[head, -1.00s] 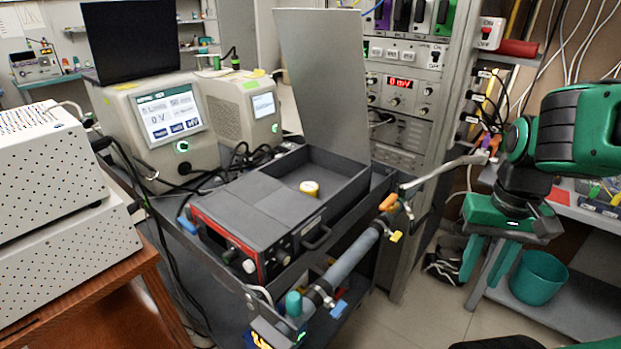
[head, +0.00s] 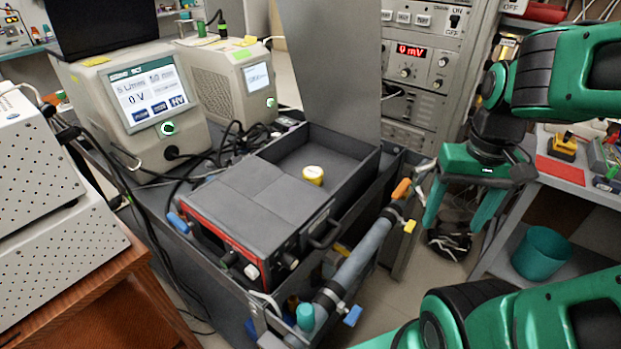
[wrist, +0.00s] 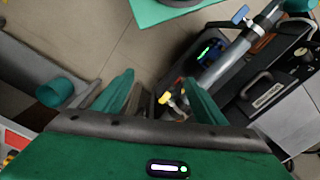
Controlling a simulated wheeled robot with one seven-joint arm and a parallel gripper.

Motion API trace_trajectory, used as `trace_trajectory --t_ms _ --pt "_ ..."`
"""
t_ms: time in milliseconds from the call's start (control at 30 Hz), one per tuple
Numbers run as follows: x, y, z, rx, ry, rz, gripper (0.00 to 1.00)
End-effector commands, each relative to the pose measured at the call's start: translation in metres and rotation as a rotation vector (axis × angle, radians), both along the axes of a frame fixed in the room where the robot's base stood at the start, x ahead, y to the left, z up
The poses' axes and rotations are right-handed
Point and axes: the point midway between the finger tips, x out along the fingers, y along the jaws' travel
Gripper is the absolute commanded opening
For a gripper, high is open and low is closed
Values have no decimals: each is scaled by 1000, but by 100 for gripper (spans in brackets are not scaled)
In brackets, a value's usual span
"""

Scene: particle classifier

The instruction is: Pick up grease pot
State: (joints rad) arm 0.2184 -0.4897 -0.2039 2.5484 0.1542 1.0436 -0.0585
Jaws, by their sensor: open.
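The grease pot (head: 313,174) looks like a small round yellow tub with a white lid. It stands in the open dark grey tray (head: 357,190) on top of the red-and-black device, in the head view. My gripper (head: 460,222) is to the right of the tray and apart from the pot. Its two green fingers point down, spread apart and empty. In the wrist view the fingers (wrist: 153,92) are apart over the floor and the pipe's end, and I cannot make out the pot there.
A grey pipe (head: 352,265) with coloured handles runs along the cart's front right. A raised grey panel (head: 328,70) stands behind the tray. Boxes with screens (head: 150,98) stand at the back left. A teal bin (head: 541,252) sits on the lower shelf at right.

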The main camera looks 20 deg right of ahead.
Motion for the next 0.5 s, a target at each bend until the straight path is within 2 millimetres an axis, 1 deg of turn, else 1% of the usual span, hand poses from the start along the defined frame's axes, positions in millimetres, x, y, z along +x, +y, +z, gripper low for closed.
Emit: trace_trajectory --t_ms 33,67,167,200,233,267,300,400,500 --pt "17 2 2 -4 -9 63 65" --pt "29 3 3 -4 -20 110 65" --pt "77 13 8 -7 -68 315 65" --pt "99 20 10 -6 -92 408 65" --pt "116 25 11 -5 -111 480 65" --pt "133 32 12 -3 -131 553 65" --pt "154 42 12 2 -158 648 65" --pt "202 69 13 15 -229 864 65" --pt "238 96 13 31 -294 1042 65"
